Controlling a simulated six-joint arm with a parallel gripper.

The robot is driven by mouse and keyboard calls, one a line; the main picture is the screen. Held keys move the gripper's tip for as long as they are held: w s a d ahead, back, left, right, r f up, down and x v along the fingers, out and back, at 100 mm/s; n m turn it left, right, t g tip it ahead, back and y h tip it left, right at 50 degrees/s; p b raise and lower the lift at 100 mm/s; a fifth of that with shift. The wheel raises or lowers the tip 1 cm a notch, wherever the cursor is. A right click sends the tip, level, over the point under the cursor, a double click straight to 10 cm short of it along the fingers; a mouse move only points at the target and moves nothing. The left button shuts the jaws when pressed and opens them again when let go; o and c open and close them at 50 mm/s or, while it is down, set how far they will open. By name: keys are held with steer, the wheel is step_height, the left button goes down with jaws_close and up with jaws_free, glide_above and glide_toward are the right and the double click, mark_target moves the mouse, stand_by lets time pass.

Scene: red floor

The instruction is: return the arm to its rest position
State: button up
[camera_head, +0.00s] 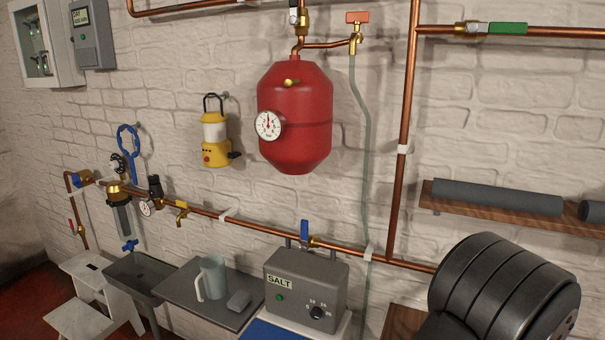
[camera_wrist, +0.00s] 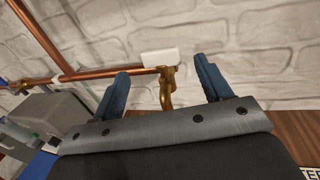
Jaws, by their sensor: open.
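My gripper (camera_wrist: 162,88) shows in the wrist view with its two blue fingers spread apart. Nothing is held between them. A brass fitting (camera_wrist: 167,92) with a curved lower end shows in the gap between the fingers, in front of the white brick wall. I cannot tell how far it is from the fingertips. The gripper's fingers do not show in the head view.
Copper pipes run along the wall (camera_head: 480,130). A red tank (camera_head: 298,120), a yellow lantern (camera_head: 214,145) and a wooden shelf (camera_head: 480,207) are on the wall. Below stand a grey SALT box (camera_head: 303,283), a grey-topped table (camera_head: 180,286) with a jug (camera_head: 214,275), and a sink (camera_head: 137,277).

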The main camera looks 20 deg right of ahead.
steer(key=v, duration=0.9)
steer(key=shift+s+a+r+g+y, duration=0.15)
steer(key=shift+r+g+y, duration=0.5)
steer(key=shift+r, duration=0.75)
steer(key=shift+s+a+r+g+y, duration=0.1)
steer(key=shift+a+r+g+y, duration=0.15)
steer(key=shift+r+g+y, duration=0.8)
steer(key=shift+r+h, duration=0.4)
steer(key=shift+w+t, duration=0.1)
steer(key=shift+t, duration=0.2)
